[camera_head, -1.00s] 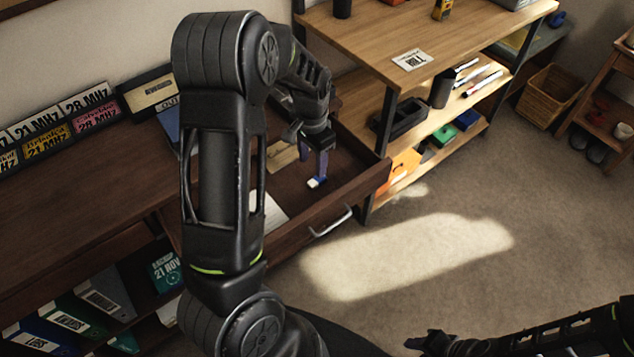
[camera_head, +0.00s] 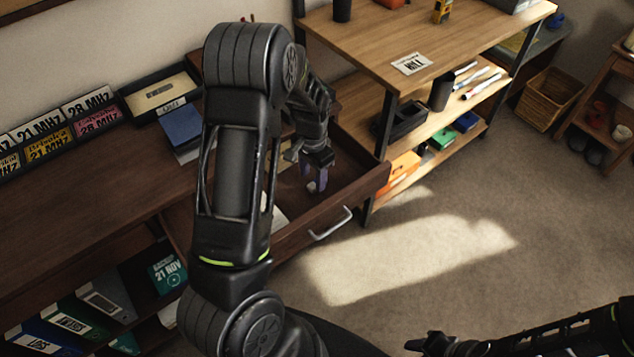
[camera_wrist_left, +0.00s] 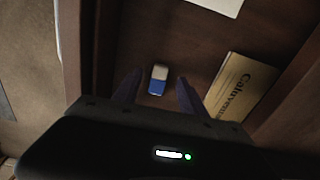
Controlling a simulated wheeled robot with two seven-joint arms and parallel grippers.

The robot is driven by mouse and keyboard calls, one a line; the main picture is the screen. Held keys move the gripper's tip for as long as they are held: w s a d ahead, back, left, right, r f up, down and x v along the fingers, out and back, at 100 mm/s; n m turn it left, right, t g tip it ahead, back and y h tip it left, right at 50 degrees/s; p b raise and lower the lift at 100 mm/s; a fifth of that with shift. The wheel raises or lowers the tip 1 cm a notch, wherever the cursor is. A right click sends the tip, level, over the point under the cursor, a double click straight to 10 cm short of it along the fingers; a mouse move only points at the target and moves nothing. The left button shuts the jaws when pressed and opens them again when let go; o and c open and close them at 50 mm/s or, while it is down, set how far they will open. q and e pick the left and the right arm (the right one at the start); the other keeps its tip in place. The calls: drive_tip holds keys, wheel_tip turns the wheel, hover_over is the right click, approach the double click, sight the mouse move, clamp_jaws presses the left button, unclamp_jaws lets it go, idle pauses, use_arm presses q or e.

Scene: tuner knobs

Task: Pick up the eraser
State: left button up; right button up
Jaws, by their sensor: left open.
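The eraser (camera_wrist_left: 158,80), a small block with a white end and a blue end, lies on the floor of the open drawer (camera_head: 368,182). In the head view only a pale bit of the eraser (camera_head: 311,187) shows by my left fingertips; the rest is hidden. My left gripper (camera_head: 318,178) points down into the drawer. In the left wrist view my left gripper (camera_wrist_left: 158,92) is open, with one finger on each side of the eraser and gaps between. I cannot tell how far above it the tips are. My right gripper (camera_head: 424,343) is low at the right, far from the drawer, its jaws unclear.
A tan card (camera_wrist_left: 240,88) with printing lies right of the eraser in the drawer, and a white paper (camera_wrist_left: 218,4) lies beyond. The drawer walls stand close around my left gripper. A wooden shelf unit (camera_head: 440,50) stands just right of the drawer.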

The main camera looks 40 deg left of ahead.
sight(313, 185)
use_arm(q)
drive_tip(key=shift+f, duration=1.5)
clamp_jaws()
